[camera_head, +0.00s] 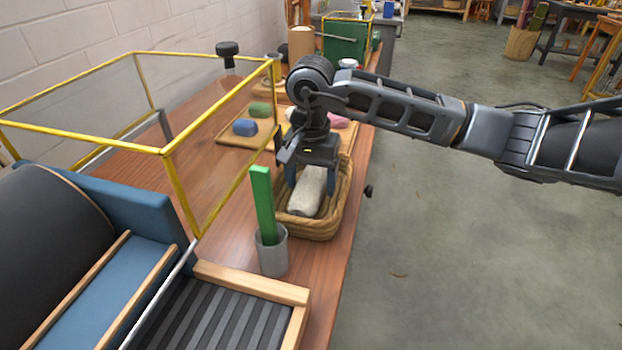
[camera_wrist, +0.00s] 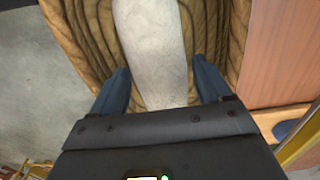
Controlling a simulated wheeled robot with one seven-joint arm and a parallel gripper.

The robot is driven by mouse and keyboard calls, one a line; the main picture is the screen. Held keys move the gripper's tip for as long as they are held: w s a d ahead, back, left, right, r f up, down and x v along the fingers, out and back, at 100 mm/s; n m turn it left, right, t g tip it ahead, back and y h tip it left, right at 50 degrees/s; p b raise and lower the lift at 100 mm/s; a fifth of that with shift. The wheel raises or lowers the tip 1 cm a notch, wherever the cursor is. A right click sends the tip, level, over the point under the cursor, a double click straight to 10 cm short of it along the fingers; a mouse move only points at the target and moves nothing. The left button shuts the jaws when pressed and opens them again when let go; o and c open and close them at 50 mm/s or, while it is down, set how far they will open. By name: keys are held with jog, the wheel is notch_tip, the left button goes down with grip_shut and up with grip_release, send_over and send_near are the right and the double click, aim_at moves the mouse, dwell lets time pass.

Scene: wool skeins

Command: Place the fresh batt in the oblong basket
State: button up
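The fresh batt (camera_head: 307,194), a pale off-white roll, lies lengthwise inside the oblong wicker basket (camera_head: 322,229) on the wooden table. My gripper (camera_head: 311,180) is over the far end of the batt, pointing down into the basket. In the wrist view the batt (camera_wrist: 153,45) runs between the two blue fingers of my gripper (camera_wrist: 160,75), with the basket's woven wall (camera_wrist: 85,30) around it. The fingers are spread to either side of the batt, with narrow gaps showing. The batt's underside is hidden.
A grey cup (camera_head: 272,255) with a green upright piece stands at the basket's near left. A wooden board (camera_head: 232,139) with blue, green and pink skeins lies behind. A yellow-framed clear guard (camera_head: 210,175) rises at left. The floor at right is open.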

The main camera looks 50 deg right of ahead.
aim_at(311, 178)
jog(key=shift+o, duration=0.4)
jog(key=shift+r, duration=0.1)
jog(key=shift+r+p, duration=0.25)
jog(key=shift+p, duration=0.15)
notch_tip(311, 178, up, 12)
jog(key=shift+f+b, duration=0.15)
jog(key=shift+b, duration=0.15)
jog(key=shift+c, duration=0.4)
dwell(0.5)
